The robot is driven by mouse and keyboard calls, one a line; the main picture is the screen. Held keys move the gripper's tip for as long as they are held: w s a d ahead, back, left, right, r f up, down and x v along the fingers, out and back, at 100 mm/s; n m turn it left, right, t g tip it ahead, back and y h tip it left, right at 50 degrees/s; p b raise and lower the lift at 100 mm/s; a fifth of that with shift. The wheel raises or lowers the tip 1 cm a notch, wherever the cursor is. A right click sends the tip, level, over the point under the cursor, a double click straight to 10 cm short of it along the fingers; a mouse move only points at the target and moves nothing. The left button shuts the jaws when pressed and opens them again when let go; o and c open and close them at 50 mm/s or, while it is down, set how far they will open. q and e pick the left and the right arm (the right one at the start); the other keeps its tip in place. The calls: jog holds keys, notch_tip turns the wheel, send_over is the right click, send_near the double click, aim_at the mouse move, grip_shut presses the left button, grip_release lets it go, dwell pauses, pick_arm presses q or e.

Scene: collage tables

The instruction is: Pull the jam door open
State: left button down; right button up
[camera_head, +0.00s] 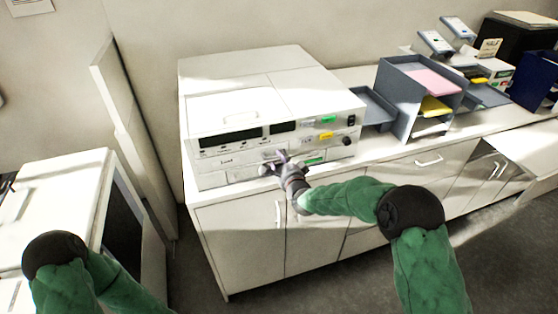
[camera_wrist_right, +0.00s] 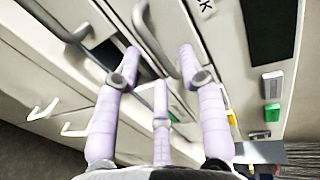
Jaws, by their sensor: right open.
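A white office machine (camera_head: 255,115) stands on a white counter, with low front panels under its dark display strip. My right gripper (camera_head: 277,163) is at the lower front of the machine, in front of these panels. In the right wrist view its lilac fingers (camera_wrist_right: 160,65) are spread apart, with a grey bar handle (camera_wrist_right: 154,38) just beyond and between the two upper fingertips. I cannot tell whether they touch it. A dark gap shows beside this handle. I cannot tell which panel is the jam door; the gripper hides part of the front. My left gripper is out of view.
Another grey handle (camera_wrist_right: 50,20) is at the wrist view's upper left. Cabinet doors with white handles (camera_head: 278,214) lie below the counter. A grey tray stack (camera_head: 398,90) stands right of the machine. A white cabinet (camera_head: 60,200) stands at left.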

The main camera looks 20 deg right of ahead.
jog(key=shift+x, duration=0.8)
grip_shut()
